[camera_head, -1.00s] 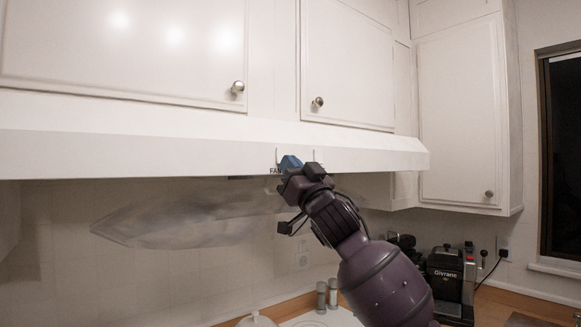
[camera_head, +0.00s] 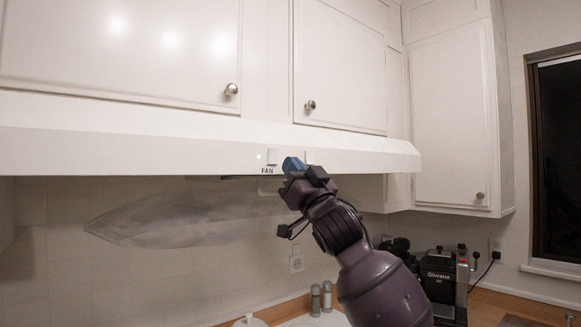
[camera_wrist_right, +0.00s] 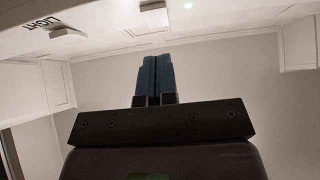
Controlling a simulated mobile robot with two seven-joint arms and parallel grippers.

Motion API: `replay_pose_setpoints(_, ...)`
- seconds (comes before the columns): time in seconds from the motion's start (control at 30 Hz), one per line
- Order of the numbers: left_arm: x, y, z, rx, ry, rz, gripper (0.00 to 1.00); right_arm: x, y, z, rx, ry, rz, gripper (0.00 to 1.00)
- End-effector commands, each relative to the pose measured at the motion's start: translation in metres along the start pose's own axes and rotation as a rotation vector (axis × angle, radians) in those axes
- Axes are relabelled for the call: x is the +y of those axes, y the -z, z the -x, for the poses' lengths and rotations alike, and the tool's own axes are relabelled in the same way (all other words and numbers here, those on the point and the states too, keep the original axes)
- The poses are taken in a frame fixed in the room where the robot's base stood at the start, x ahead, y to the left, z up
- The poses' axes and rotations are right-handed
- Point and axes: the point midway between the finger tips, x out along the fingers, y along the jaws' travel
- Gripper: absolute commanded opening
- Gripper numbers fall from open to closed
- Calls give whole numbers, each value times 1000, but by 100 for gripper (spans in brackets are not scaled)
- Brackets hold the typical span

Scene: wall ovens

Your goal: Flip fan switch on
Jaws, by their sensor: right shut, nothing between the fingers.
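The white fan switch (camera_head: 272,156) sits on the front face of the range hood (camera_head: 150,148), above the label "FAN". My right gripper (camera_head: 292,163) has blue fingers, shut and empty, just right of the fan switch in the head view. In the wrist view the blue fingers (camera_wrist_right: 154,78) point toward the hood, with a gap in the picture between their tips and the fan switch (camera_wrist_right: 153,14). My left gripper is not in view.
A second switch, labelled "LIGHT" (camera_wrist_right: 68,34), sits beside the fan switch and is partly hidden by my gripper in the head view. Cabinets (camera_head: 340,75) are above the hood. A coffee machine (camera_head: 440,280) and two shakers (camera_head: 321,298) stand below on the counter.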

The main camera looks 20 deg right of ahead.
Motion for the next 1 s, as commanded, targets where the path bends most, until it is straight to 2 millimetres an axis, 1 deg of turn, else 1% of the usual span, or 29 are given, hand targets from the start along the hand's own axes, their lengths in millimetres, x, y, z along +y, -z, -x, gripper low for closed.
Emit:
replay_pose_setpoints(0.1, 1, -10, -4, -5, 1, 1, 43, 0, -8, 24, -2, 0, 0, 0)
replay_pose_setpoints(0.2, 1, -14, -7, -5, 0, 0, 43, 1, -12, 44, -3, -1, -1, 0)
replay_pose_setpoints(0.27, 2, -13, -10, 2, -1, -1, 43, 1, -13, 55, -2, 0, -1, 0)
replay_pose_setpoints(0.4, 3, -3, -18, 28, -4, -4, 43, 0, -16, 77, -1, 1, -1, 0)
replay_pose_setpoints(0.5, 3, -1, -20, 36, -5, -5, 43, 0, -18, 88, -1, 1, 0, 0)
replay_pose_setpoints(0.7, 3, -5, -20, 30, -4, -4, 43, 0, -18, 98, 0, 1, 0, 0)
replay_pose_setpoints(1.0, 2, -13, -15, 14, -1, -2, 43, 0, -18, 99, 0, 1, 0, 0)
